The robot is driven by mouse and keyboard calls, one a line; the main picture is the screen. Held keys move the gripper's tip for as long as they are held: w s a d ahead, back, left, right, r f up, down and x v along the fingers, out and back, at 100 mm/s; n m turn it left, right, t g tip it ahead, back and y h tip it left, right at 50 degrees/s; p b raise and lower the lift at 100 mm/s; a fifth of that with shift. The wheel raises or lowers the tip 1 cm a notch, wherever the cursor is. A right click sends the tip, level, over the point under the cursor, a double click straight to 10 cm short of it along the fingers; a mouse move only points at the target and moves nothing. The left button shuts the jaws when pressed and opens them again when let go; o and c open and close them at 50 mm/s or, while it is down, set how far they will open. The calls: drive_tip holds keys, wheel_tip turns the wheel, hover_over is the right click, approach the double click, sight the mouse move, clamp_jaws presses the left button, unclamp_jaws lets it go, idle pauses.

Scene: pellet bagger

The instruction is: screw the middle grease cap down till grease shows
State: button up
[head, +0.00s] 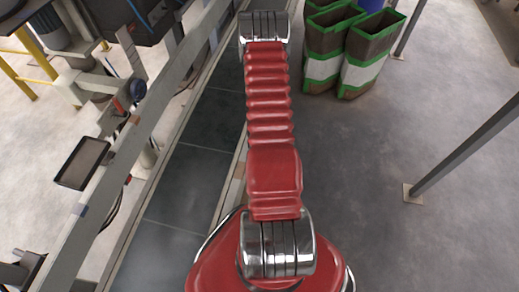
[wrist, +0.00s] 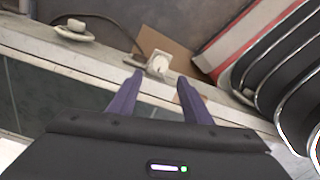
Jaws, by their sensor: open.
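In the wrist view my gripper (wrist: 160,78) is open, with two purple fingers spread and nothing held between them. Just beyond the fingertips, a small pale cap-like fitting (wrist: 158,63) sits on a light rail (wrist: 110,68). It lies roughly in line with the gap between the fingers and appears apart from them. A second pale round cap (wrist: 75,28) on a wider base sits farther left on the same rail. I cannot tell which is the middle cap, and no grease can be made out. The head view does not show my gripper or the caps.
A brown flat piece (wrist: 168,43) stands behind the nearer cap. In the head view, green-edged brown bags (head: 366,60) stand at the upper right, and a grey post (head: 465,142) meets the floor at right. A dark screen (head: 82,163) is at left. Open floor lies right of my arm.

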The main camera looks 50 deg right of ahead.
drive_tip(key=shift+f, duration=4.7)
drive_tip(key=shift+c, duration=0.7)
drive_tip(key=c, duration=0.9)
drive_tip(key=shift+w+d, duration=0.1)
drive_tip(key=shift+d, duration=0.1)
drive_tip(key=shift+c, duration=0.2)
